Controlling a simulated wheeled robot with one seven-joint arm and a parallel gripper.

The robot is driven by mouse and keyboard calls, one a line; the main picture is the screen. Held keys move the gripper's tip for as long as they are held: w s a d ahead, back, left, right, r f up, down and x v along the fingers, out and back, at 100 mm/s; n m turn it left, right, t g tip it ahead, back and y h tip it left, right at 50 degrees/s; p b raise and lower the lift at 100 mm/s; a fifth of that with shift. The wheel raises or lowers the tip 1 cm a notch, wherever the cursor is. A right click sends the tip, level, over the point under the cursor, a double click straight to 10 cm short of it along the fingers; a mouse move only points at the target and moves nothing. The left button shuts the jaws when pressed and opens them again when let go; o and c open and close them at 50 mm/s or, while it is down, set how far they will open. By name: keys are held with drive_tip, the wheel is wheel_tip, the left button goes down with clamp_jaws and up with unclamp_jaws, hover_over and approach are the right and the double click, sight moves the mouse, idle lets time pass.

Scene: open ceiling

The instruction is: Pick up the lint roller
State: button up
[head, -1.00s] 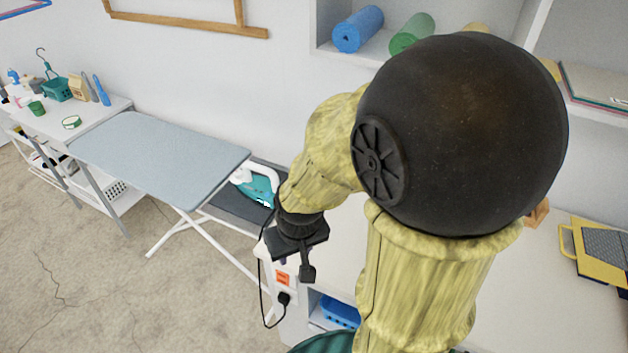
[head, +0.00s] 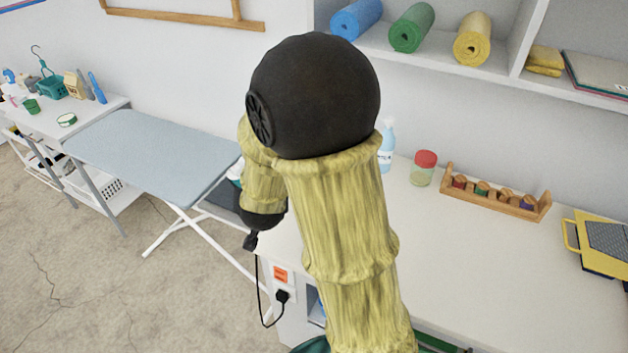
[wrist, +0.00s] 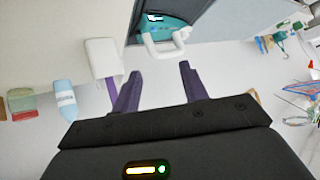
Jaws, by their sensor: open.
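The lint roller (wrist: 103,58), a white roll with a purple handle, shows in the wrist view just left of my gripper's left finger. Part of its handle is close to or behind that finger. In the head view I cannot see it; my arm covers much of the middle. My gripper (wrist: 160,71) is open, with two dark purple fingers apart and nothing between them. In the head view only a dark part of its end shows, at the left end of the white worktop.
A teal iron (wrist: 168,28) with a white handle is ahead of the fingers. A spray bottle (head: 387,146), a red-lidded jar (head: 424,168) and a wooden rack (head: 495,192) stand on the worktop (head: 450,245). The ironing board (head: 150,155) is left. The worktop's front middle is clear.

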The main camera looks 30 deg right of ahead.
drive_tip(key=w+d+m+t+h+b, duration=0.1)
drive_tip(key=d+m+h+b, duration=0.2)
drive_tip(key=h, duration=0.9)
drive_tip(key=d+m, duration=0.2)
drive_tip(key=d, duration=0.1)
drive_tip(key=shift+w+d+r+m, duration=0.15)
drive_tip(key=shift+r+m, duration=0.15)
drive_tip(key=shift+m, duration=0.1)
drive_tip(key=p+x, duration=0.3)
drive_tip(key=x, duration=0.9)
drive_tip(key=shift+r, duration=0.15)
drive_tip(key=shift+w+d, duration=0.1)
drive_tip(key=p+x, duration=0.2)
drive_tip(key=x, duration=0.3)
drive_tip(key=shift+d, duration=0.15)
